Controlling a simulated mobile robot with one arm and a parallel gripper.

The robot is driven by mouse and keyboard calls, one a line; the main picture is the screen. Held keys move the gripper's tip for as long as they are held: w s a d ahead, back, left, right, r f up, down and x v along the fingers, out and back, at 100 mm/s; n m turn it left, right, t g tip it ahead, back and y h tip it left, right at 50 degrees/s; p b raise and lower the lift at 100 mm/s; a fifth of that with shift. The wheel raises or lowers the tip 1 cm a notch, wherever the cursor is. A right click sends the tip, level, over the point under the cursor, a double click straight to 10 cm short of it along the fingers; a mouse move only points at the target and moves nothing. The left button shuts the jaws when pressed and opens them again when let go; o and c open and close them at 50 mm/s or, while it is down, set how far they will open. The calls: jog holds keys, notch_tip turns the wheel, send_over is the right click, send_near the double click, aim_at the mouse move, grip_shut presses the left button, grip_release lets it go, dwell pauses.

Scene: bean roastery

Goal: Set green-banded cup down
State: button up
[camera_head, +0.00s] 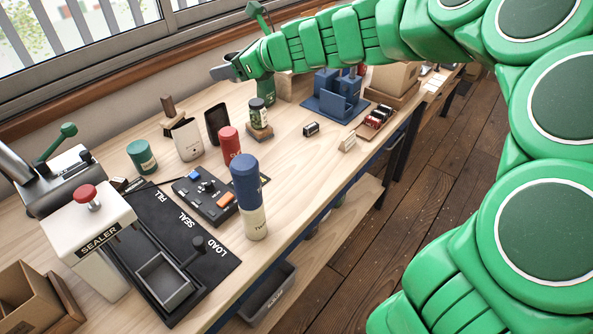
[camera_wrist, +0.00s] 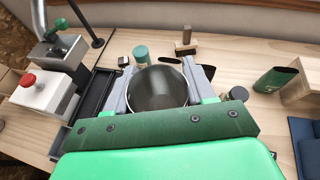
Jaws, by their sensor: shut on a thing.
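My gripper (camera_head: 225,71) is over the back of the bench, near the window wall. In the wrist view my gripper (camera_wrist: 158,67) has its two grey fingers on either side of a round cup (camera_wrist: 160,90) and is shut on it. I look into the cup's dark mouth. Its green band does not show, and I cannot make out the cup in the head view. How far its base is above the bench cannot be told.
The bench (camera_head: 290,165) holds a teal tin (camera_head: 142,157), cream pouch (camera_head: 187,140), black pouch (camera_head: 216,125), lidded jar (camera_head: 258,113), red cylinder (camera_head: 229,145) and blue-topped bottle (camera_head: 247,190). The sealer (camera_head: 92,225) stands at left. Bare wood lies right of the jar.

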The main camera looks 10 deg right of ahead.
jog(key=s+d+n+g+y, duration=0.1)
jog(key=s+d, duration=0.3)
jog(key=d, duration=0.3)
jog(key=s+d+n+g, duration=0.1)
jog(key=s+d, duration=0.4)
jog(key=d, duration=0.2)
send_over(291, 169)
jog(key=s, duration=0.1)
jog(key=shift+g, duration=0.3)
notch_tip(291, 169, down, 30)
jog(key=shift+r, duration=0.15)
jog(key=shift+w+f, duration=0.4)
jog(key=shift+f, duration=0.1)
jog(key=shift+w+f, duration=0.1)
jog(key=shift+f, duration=1.5)
jog(key=shift+f, duration=0.1)
